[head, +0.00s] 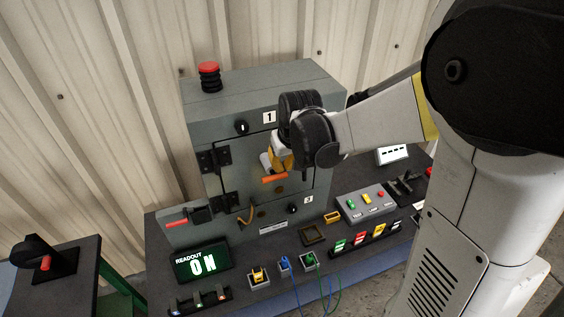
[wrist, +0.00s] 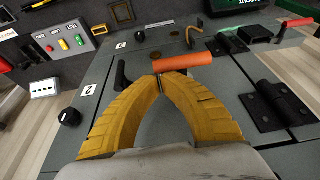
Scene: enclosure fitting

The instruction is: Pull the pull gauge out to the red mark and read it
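The pull gauge's orange crossbar handle (head: 274,179) is on the front of the grey enclosure (head: 205,115). It also shows in the wrist view (wrist: 183,63), just past my fingertips. My gripper (wrist: 161,79) has yellow fingers whose tips come together at the bar's lower edge, near its left end. I see nothing clearly held between them. In the head view my gripper (head: 279,164) is just above the bar, and my wrist hides part of the panel. The green readout (head: 202,262) says 0 N. I cannot make out a red mark on the gauge.
A red-handled lever (head: 186,222) and black hinges (head: 207,161) are left of the panel. A black knob (wrist: 69,117) and lever (wrist: 121,76) are close to my fingers. A button box (head: 365,203), switches and cabled plugs (head: 309,260) crowd the bench below.

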